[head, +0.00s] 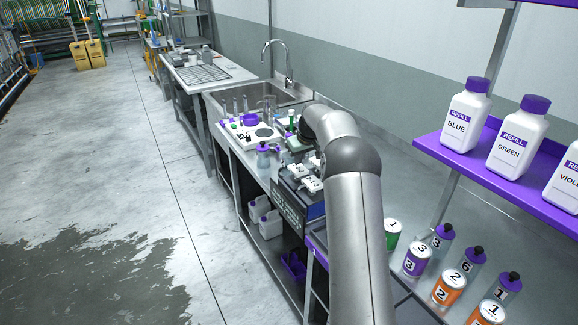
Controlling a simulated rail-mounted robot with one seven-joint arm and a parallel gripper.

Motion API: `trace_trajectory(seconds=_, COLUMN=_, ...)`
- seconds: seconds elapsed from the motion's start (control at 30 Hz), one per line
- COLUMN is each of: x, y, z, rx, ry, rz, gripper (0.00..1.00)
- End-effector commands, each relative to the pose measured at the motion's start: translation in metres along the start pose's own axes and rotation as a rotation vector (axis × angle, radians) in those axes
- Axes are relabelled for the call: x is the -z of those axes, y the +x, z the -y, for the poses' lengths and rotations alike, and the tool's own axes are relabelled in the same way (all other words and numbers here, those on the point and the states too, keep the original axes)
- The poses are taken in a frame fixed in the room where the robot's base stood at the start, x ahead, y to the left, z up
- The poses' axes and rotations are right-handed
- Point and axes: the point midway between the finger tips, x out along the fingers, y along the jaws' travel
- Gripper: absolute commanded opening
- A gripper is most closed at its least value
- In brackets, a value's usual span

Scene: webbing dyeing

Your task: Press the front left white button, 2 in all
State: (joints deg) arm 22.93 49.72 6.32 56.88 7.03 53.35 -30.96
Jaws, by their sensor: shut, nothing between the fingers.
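A dark box-shaped machine (290,205) stands on the counter at the centre of the head view, just left of my arm. Several white parts lie on its dark top, including a white block (293,170). They are too small for me to tell which are buttons or which is the front left one. My grey arm rises from the bottom, bends at its elbow and reaches over the counter near this machine. My arm covers the machine's right side. I cannot make out my gripper or its fingers, nor whether anything touches a button.
At right are numbered cans, including a purple-labelled can (417,258), and a purple shelf (480,166) with refill bottles. The floor at left is clear.

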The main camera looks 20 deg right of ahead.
Motion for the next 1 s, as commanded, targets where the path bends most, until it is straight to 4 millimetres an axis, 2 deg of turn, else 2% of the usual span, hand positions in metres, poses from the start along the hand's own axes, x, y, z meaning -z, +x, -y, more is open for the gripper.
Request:
trace_trajectory(seconds=0.53, x=0.000, y=0.001, z=0.000, rx=0.000, ry=0.000, rz=0.000, gripper=0.00)
trace_trajectory(seconds=1.0, x=-0.007, y=0.018, z=0.000, rx=0.000, ry=0.000, rz=0.000, gripper=0.00)
